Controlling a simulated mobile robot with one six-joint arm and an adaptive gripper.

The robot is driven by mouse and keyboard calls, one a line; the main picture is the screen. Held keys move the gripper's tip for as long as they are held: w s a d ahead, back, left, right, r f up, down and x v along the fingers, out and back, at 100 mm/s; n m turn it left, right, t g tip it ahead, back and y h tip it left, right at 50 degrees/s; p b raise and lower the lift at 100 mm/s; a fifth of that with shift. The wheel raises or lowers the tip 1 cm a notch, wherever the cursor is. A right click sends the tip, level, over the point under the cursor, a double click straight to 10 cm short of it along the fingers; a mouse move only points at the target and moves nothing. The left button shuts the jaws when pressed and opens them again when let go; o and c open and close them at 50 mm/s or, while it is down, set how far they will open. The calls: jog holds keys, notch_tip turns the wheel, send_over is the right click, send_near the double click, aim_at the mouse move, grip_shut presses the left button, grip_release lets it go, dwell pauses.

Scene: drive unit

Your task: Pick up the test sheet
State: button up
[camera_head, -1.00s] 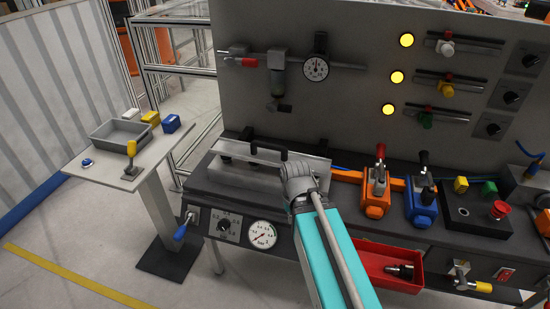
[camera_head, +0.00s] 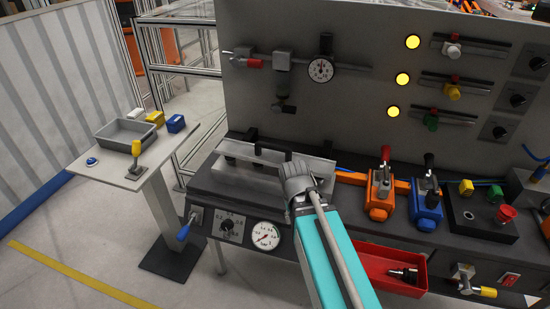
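A pale grey, flat sheet-like plate (camera_head: 318,166) lies on top of the dark bench unit; I take it for the test sheet, though I cannot be sure. Dark parts (camera_head: 262,150) stand at its back edge. My wrist and gripper (camera_head: 291,162) are over the right part of the plate and hide some of it. The fingers are mostly hidden behind my wrist, so I cannot tell whether they are open or touch the plate.
A side table holds a grey tray (camera_head: 101,146) and a yellow-handled lever (camera_head: 136,153). Orange (camera_head: 380,190) and blue (camera_head: 426,207) lever units stand right of my arm. A red bin (camera_head: 372,264) is below. The upright panel (camera_head: 330,105) bounds the back.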

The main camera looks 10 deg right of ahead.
jog(key=shift+o, duration=1)
jog(key=w+n+h+b, duration=0.1)
jog(key=w+h, duration=0.3)
jog(key=w, duration=0.2)
jog(key=shift+w+a+n+t, duration=0.15)
jog(key=shift+a+n+t, duration=0.1)
jog(key=shift+n+t, duration=0.05)
jog(key=n+t+h+b, duration=0.4)
jog(key=t+h, duration=0.2)
jog(key=h, duration=0.4)
send_near(272, 147)
jog(key=v, duration=0.2)
jog(key=shift+a+r, duration=0.25)
jog(key=shift+a, duration=0.1)
jog(key=shift+d, duration=0.1)
jog(key=shift+b+x, duration=0.55)
jog(key=shift+x, duration=3.65)
jog(key=shift+f, duration=0.1)
